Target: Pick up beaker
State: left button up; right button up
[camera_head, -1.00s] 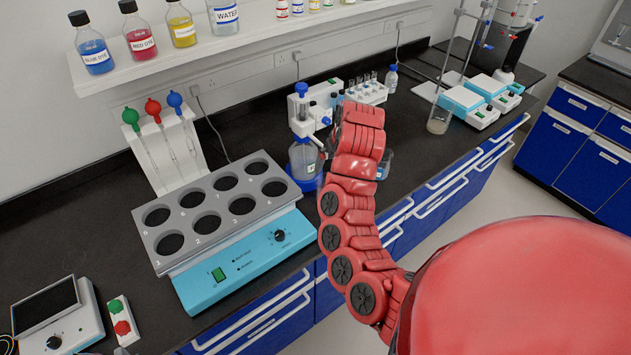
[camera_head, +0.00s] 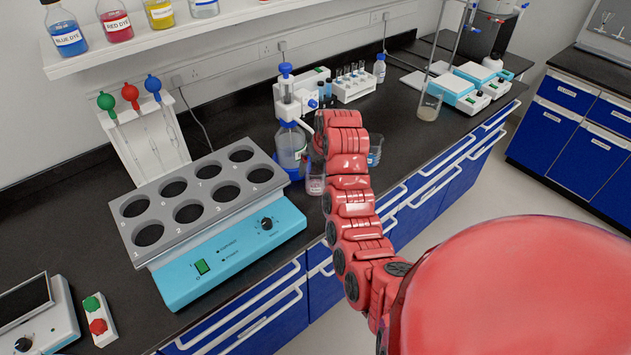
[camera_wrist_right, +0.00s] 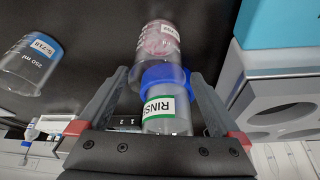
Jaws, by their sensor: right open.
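A small clear beaker (camera_head: 315,185) with a pinkish tint and a label stands near the bench's front edge, left of my right arm. It shows in the right wrist view (camera_wrist_right: 158,42), just past the fingertips. A larger beaker (camera_head: 375,150) with blue contents stands right of my arm; it is at the left of the wrist view (camera_wrist_right: 28,65), marked 250 ml. My right gripper (camera_wrist_right: 158,74) is open. The blue-collared bottle (camera_wrist_right: 165,112) labelled RINSE appears between its fingers, with no visible contact. The arm hides the gripper's fingers in the head view. My left gripper is out of view.
The grey block heater (camera_head: 190,205) with several round wells sits left of the beakers. A pump unit (camera_head: 297,100) stands above the bottle. A tube rack (camera_head: 353,85) is behind. Another beaker (camera_head: 429,107) stands at the right.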

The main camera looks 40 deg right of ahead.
aim_at(315, 173)
jog(key=p+x, duration=0.2)
jog(key=x, duration=0.1)
jog(key=shift+d+f, duration=0.15)
jog(key=shift+f, duration=0.2)
jog(key=shift+w+f+p, duration=0.2)
jog(key=shift+f+p, duration=0.15)
jog(key=shift+f, duration=0.3)
jog(key=c, duration=1.4)
jog(key=shift+w, duration=0.1)
